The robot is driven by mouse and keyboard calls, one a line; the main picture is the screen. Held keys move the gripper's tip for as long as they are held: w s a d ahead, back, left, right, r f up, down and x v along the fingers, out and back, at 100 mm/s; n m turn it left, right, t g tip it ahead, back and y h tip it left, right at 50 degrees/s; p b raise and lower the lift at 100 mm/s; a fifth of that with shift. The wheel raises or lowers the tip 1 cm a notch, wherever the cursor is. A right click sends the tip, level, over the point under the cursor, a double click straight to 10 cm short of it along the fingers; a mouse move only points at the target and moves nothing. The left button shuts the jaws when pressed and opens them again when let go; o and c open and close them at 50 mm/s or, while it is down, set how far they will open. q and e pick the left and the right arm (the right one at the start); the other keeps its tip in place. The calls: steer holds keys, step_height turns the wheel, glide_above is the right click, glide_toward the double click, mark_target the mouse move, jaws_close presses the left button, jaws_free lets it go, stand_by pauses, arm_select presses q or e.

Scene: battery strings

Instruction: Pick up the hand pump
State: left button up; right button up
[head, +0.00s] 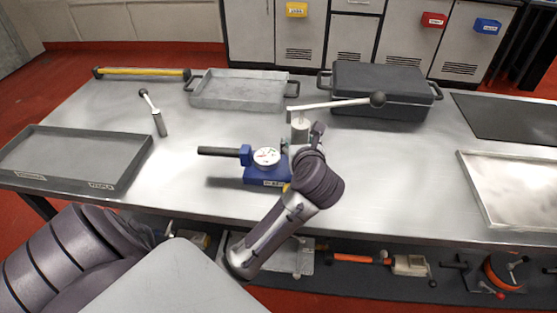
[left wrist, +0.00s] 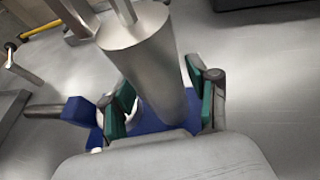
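The hand pump (head: 255,173) stands on the steel table, with a blue base, a round white gauge, a dark side handle, a metal cylinder and a long pale lever ending in a black knob. My left gripper (head: 299,148) is at the cylinder, and the wrist partly hides the pump. In the left wrist view the pump's cylinder (left wrist: 150,65) stands between the green-padded fingers of my left gripper (left wrist: 160,108). My right gripper is not in view.
Table in front of the pump is clear.

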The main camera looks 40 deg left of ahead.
arm_select(q)
jaws_close()
steer(key=shift+r, duration=0.15)
